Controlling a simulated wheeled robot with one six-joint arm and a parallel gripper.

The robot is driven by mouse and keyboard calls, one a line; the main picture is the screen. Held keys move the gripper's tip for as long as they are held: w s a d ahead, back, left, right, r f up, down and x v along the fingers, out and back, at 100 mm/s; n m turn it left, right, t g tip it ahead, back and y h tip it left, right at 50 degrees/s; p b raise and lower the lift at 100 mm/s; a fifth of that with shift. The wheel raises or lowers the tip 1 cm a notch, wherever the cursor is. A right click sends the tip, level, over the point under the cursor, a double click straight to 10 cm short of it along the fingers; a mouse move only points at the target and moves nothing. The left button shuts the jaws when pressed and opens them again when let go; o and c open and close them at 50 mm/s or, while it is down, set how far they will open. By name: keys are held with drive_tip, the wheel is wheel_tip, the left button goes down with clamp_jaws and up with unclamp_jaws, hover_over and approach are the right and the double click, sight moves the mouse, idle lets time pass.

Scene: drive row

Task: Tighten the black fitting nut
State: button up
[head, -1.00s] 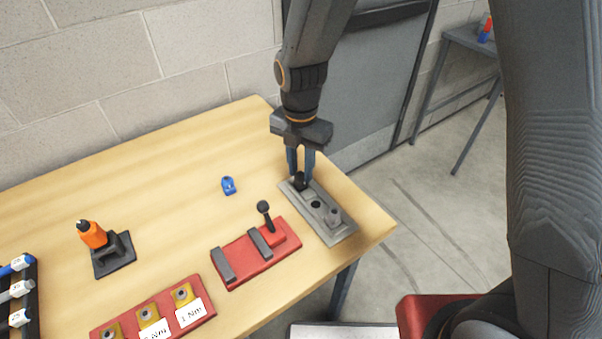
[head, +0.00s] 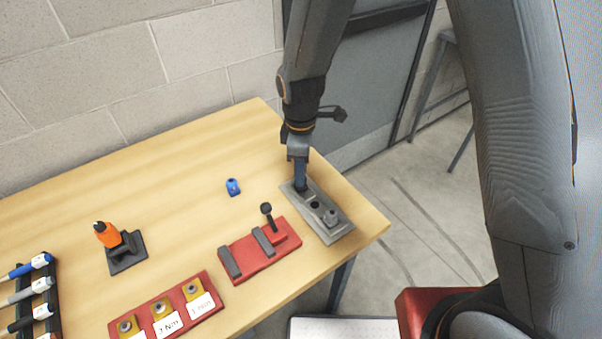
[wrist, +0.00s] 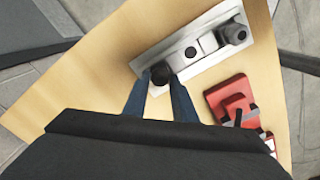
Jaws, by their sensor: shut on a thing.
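The black fitting nut (wrist: 161,74) is a dark round piece at one end of a grey metal plate (head: 341,233). My gripper (head: 300,186) points straight down over the plate's far end, with its blue-grey fingers on the nut. In the wrist view the two fingertips (wrist: 160,84) stand on either side of the nut, shut on it. In the head view the fingers hide most of the nut. The plate also carries a dark hole (wrist: 190,52) in its middle and a grey round fitting (wrist: 232,34) at its other end.
A red fixture with a black-knobbed lever (head: 267,210) stands left of the plate. The plate lies near the right edge.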

drive_tip(key=m+p, duration=0.1)
drive_tip(key=m, duration=0.2)
drive_tip(key=shift+m, duration=0.4)
drive_tip(key=m+p, duration=0.1)
drive_tip(key=m, duration=0.2)
drive_tip(key=shift+m, duration=0.3)
drive_tip(key=o, duration=0.4)
drive_tip(key=shift+m, duration=0.4)
drive_tip(key=o, duration=1.3)
drive_tip(key=shift+r, duration=0.1)
drive_tip(key=shift+r+p, duration=1.65)
drive_tip(key=shift+r, duration=1.75)
